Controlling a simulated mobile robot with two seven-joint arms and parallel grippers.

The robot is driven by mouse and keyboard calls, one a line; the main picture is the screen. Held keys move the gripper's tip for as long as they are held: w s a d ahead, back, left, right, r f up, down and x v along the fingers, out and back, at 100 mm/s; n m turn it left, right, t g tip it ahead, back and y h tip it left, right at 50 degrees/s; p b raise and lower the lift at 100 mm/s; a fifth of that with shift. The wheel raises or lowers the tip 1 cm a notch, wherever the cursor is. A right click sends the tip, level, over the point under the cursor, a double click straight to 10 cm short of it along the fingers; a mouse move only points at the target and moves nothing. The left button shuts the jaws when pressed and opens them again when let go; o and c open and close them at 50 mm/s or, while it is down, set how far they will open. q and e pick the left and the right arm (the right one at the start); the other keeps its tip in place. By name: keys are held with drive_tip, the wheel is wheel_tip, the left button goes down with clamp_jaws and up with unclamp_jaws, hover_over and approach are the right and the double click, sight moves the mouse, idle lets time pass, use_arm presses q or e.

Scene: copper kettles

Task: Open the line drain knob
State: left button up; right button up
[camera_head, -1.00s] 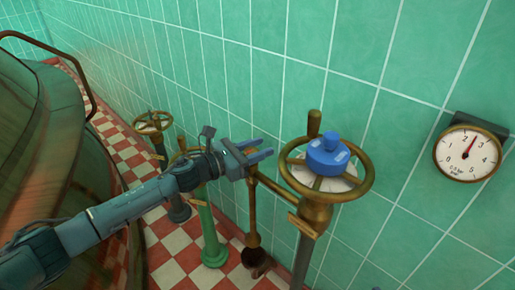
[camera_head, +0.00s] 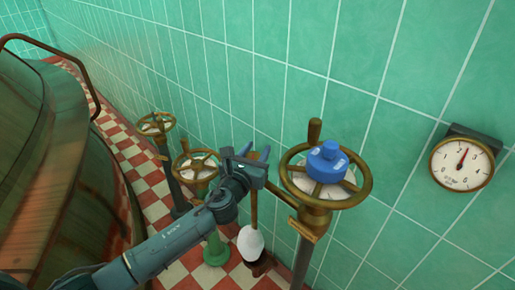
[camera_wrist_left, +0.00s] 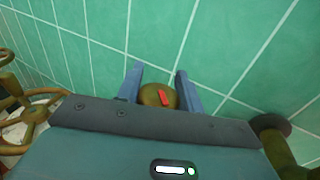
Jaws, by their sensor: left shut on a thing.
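A round brass knob (camera_wrist_left: 150,96) with a red mark sits between the two blue fingers of my left gripper (camera_wrist_left: 158,84) in the left wrist view. The gripper is shut on this knob. In the head view my left gripper (camera_head: 254,154) is just left of the large valve wheel, with its fingers toward the tiled wall; the knob is hidden there. A thin brass pipe (camera_head: 253,209) runs down below the gripper. A white bulb-shaped patch (camera_head: 250,242) shows at its lower end; I cannot tell what it is. My right gripper is not in view.
A brass valve wheel (camera_head: 362,186) with a blue cap (camera_head: 327,160) stands close at right. Smaller valve wheels (camera_head: 155,123) stand behind left. A dial gauge (camera_head: 462,164) is on the wall. A large copper kettle (camera_head: 60,170) fills the left side.

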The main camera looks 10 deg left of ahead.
use_arm(q)
drive_tip(key=n+y, duration=0.1)
drive_tip(key=y, duration=0.1)
drive_tip(key=shift+n+y, duration=0.4)
drive_tip(key=n+y, duration=0.1)
drive_tip(key=y, duration=0.1)
drive_tip(key=n+y+p, duration=0.1)
drive_tip(key=y, duration=0.1)
drive_tip(key=shift+a+n, duration=0.2)
drive_tip(key=shift+n, duration=0.2)
drive_tip(key=n+g+y, duration=0.1)
drive_tip(key=y, duration=0.1)
drive_tip(key=n+g+y, duration=0.1)
drive_tip(key=y, duration=0.1)
drive_tip(key=n+y, duration=0.2)
drive_tip(key=shift+s+a+g, duration=0.1)
drive_tip(key=shift+a+g, duration=0.3)
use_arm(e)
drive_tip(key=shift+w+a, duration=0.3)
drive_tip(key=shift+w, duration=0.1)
use_arm(q)
drive_tip(key=shift+y, duration=0.4)
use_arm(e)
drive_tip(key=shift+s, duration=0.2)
use_arm(q)
drive_tip(key=o, duration=1)
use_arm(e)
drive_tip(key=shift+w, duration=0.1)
